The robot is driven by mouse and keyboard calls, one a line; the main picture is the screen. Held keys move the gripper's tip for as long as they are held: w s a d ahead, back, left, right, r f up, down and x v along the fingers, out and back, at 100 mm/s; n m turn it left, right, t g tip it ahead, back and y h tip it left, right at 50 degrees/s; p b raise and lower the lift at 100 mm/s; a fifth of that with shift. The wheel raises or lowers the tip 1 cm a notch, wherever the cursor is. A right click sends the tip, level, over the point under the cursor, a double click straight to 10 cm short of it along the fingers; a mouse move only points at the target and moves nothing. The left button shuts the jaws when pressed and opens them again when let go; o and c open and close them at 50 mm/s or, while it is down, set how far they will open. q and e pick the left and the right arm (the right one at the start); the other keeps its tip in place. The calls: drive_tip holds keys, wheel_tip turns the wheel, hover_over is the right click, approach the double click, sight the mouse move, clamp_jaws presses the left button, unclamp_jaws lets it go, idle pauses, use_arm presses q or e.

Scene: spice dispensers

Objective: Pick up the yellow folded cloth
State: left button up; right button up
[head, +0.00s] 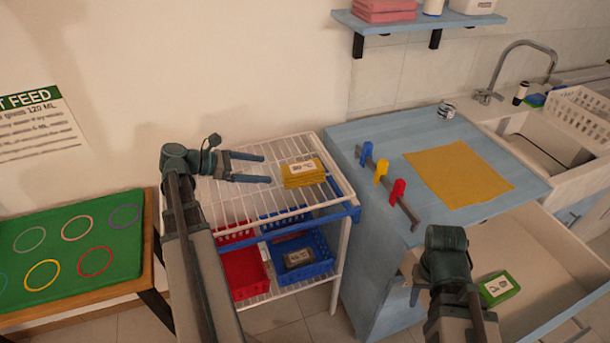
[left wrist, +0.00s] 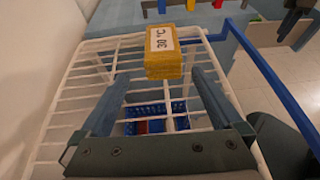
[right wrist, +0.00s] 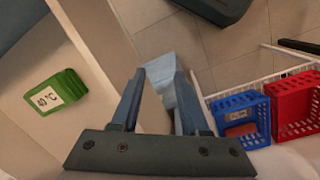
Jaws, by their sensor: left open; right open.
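The yellow folded cloth (head: 303,173) lies on the top of a white wire rack (head: 215,207), near its right side. It carries a white label, which reads "30 °C" in the left wrist view (left wrist: 163,52). My left gripper (head: 267,168) is open and empty, just left of the cloth, with its fingers pointing at it. In the left wrist view the cloth is ahead of the open fingers (left wrist: 157,90), not between them. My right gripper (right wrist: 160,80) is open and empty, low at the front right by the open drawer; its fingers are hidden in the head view.
Blue (head: 302,258) and red (head: 243,272) baskets sit on the rack's lower level. A blue counter (head: 360,140) with a yellow mat (head: 458,176) and coloured dispensers (head: 381,170) stands to the right. A green folded cloth (head: 497,288) lies in the open drawer (head: 540,262).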

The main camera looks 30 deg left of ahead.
sight(281, 172)
use_arm(q)
drive_tip(key=b+x, duration=0.3)
drive_tip(key=x, duration=0.4)
drive_tip(key=shift+w+d+f, duration=0.15)
drive_tip(key=shift+d+f, duration=0.05)
drive_tip(key=shift+d, duration=0.05)
drive_tip(key=shift+w+d, duration=0.3)
drive_tip(key=shift+w, duration=0.05)
drive_tip(key=shift+b+x, duration=1.15)
drive_tip(key=shift+x, duration=1.45)
drive_tip(key=shift+s+d, duration=0.1)
drive_tip(key=shift+s, duration=0.05)
drive_tip(key=c, duration=1.3)
wheel_tip(281, 172, up, 10)
drive_tip(key=p, duration=1)
